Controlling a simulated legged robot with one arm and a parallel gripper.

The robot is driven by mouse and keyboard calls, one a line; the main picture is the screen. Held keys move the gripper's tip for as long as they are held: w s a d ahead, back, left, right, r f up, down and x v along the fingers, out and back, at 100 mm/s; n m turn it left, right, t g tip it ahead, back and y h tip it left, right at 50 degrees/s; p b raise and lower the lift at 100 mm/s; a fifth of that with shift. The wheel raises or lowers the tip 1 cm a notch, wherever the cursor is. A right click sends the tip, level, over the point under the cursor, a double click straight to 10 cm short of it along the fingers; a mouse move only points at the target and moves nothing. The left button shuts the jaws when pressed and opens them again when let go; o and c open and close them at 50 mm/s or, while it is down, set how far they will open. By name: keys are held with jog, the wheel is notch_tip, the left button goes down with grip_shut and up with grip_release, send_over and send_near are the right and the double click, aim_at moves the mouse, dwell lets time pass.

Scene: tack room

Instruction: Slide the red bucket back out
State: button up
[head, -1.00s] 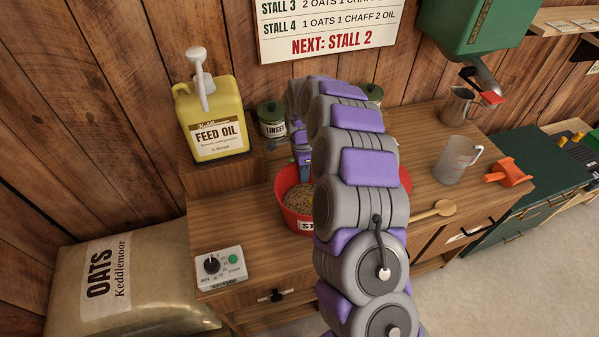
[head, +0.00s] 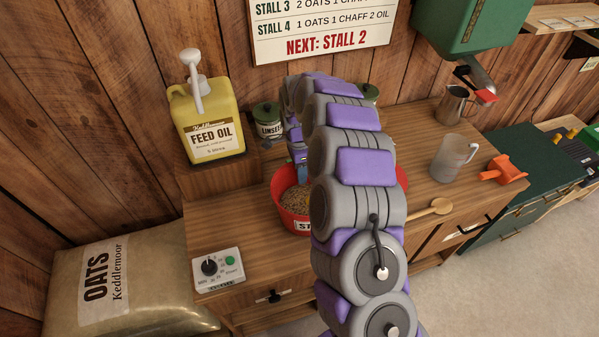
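The red bucket (head: 292,224) stands upright on the wooden counter, with grain-like feed inside and a white label on its front. My arm crosses in front of it and hides its middle; a bit of red rim shows to the right of the arm. The end of my arm, with my gripper (head: 302,176), reaches down over the left part of the bucket's opening. The fingers are mostly hidden behind my arm links, so I cannot tell whether they are open or touching the bucket.
A yellow feed oil jug (head: 212,125) and a linseed tin (head: 268,122) stand behind left. A dial box (head: 218,269) sits at the front left. A wooden spoon (head: 432,209), clear jug (head: 453,160) and orange scoop (head: 503,170) lie right. An oats sack (head: 130,285) stands left.

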notch_tip(320, 180, up, 16)
jog(key=w+p, duration=0.2)
jog(key=shift+a+p, duration=0.3)
jog(key=shift+p, duration=0.05)
jog(key=shift+s+r, duration=0.1)
jog(key=shift+r, duration=0.05)
